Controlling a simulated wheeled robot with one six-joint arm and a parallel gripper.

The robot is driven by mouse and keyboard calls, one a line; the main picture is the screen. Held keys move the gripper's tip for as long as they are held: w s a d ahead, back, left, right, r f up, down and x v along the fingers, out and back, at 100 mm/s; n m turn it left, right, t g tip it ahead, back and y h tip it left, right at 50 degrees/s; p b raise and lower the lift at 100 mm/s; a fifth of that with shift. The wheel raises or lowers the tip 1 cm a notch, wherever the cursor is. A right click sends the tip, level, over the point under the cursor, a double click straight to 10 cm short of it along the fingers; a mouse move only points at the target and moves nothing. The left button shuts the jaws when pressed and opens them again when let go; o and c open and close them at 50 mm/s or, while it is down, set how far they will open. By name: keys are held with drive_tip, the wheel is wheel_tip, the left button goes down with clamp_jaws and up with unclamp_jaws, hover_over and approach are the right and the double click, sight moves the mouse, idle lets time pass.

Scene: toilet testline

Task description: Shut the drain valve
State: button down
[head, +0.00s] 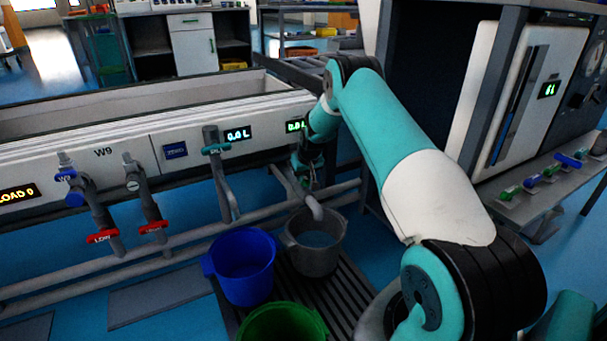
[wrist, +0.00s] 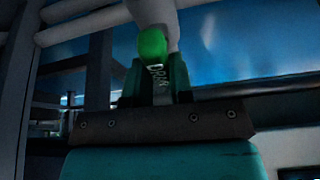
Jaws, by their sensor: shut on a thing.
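My gripper (head: 306,168) is at the right end of the white trough, close above a grey drain pipe (head: 315,208). In the wrist view my gripper (wrist: 155,88) is shut on the drain valve handle (wrist: 157,72), a dark lever marked with letters that seem to read "DRAIN". A green rounded cap (wrist: 151,46) shows just above the jaws, in front of a pale pipe. In the head view my arm and gripper hide most of this valve. The pipe's mouth points down over a grey bucket (head: 312,258). Whether water runs from it, I cannot tell.
A blue bucket (head: 243,268) and a green bucket (head: 283,325) stand near the grey one on a floor grate (head: 345,295). A teal-handled tap (head: 217,149) and two red-handled valves (head: 102,237) are to the left. A dark cabinet (head: 425,100) stands at right.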

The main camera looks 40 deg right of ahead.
drive_tip(key=m+g+h+p, duration=0.1)
drive_tip(key=m+p, duration=0.2)
drive_tip(key=shift+a+r+m, duration=0.1)
drive_tip(key=shift+r+m, duration=0.05)
drive_tip(key=shift+m, duration=0.25)
drive_tip(key=m+g+h, duration=0.1)
drive_tip(key=m, duration=0.3)
drive_tip(key=shift+w+m+p, duration=0.1)
drive_tip(key=shift+m+p, duration=0.2)
drive_tip(key=m, duration=0.1)
drive_tip(key=m+g+b, duration=0.1)
drive_tip(key=m, duration=0.1)
drive_tip(key=m+g+h, duration=0.1)
drive_tip(key=shift+f+m+b, duration=0.3)
drive_tip(key=m+g+b, duration=0.1)
drive_tip(key=m+b, duration=0.1)
drive_tip(key=shift+w+m, duration=0.1)
drive_tip(key=shift+m, duration=0.3)
drive_tip(key=shift+a+m+g+b, duration=0.1)
drive_tip(key=shift+m+g+b, duration=0.2)
drive_tip(key=shift+m+b, duration=0.3)
drive_tip(key=shift+r, duration=0.15)
drive_tip(key=c, duration=1)
unclamp_jaws()
